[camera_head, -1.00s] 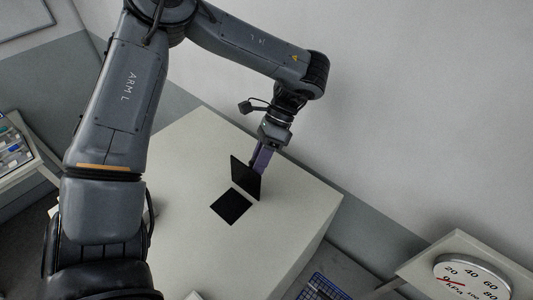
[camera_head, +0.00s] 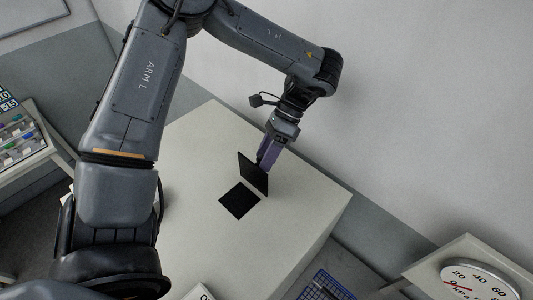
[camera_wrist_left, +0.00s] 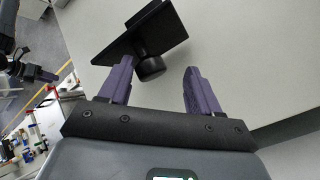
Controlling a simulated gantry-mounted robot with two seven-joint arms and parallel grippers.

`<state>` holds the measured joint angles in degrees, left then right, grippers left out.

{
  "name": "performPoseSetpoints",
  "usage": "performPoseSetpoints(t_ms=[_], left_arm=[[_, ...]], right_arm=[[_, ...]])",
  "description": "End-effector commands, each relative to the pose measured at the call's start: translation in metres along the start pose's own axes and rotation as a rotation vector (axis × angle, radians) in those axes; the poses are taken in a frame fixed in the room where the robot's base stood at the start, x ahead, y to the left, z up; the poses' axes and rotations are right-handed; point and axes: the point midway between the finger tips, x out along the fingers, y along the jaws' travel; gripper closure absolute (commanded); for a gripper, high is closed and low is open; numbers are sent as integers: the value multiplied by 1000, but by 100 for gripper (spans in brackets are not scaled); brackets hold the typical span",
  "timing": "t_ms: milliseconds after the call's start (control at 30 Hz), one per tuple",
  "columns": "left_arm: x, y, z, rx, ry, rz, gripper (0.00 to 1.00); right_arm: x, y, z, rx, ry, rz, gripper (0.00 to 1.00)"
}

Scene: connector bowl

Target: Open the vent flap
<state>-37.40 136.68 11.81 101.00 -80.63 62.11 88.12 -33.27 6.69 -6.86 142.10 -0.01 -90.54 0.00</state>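The vent flap (camera_head: 253,172) is a black square plate standing tilted up on top of a pale box (camera_head: 200,245). A black square opening (camera_head: 239,201) lies in the box top beside it. My left gripper (camera_head: 266,158) is at the flap's far side, its purple fingers close to the plate. In the left wrist view, the flap (camera_wrist_left: 165,32) carries a round black knob (camera_wrist_left: 150,68). The knob sits between the spread fingertips, nearer the left one in the picture, with a clear gap to the right one.
A round dial gauge (camera_head: 480,280) sits on a pale stand at the lower right. A blue rack (camera_head: 325,287) is low beside the box. A shelf with small coloured items (camera_head: 22,140) is at the left. The box top around the flap is clear.

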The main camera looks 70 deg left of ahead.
Motion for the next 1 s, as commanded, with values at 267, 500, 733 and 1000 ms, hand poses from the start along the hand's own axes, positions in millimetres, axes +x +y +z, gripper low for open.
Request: performPoseSetpoints(t_ms=[267, 500, 733, 1000], left_arm=[[-7, 3, 4, -1, 1, -4, 42], [-33, 22, 18, -2, 1, -6, 42], [-54, 70, 1, 2, 0, -1, 42], [-72, 114, -16, 1, 0, 2, 42]], right_arm=[[4, -1, 1, 2, 1, -2, 57], [9, -1, 2, 0, 1, -1, 57], [1, 1, 0, -6, -3, 4, 57], [-22, 2, -7, -8, 1, 6, 57]])
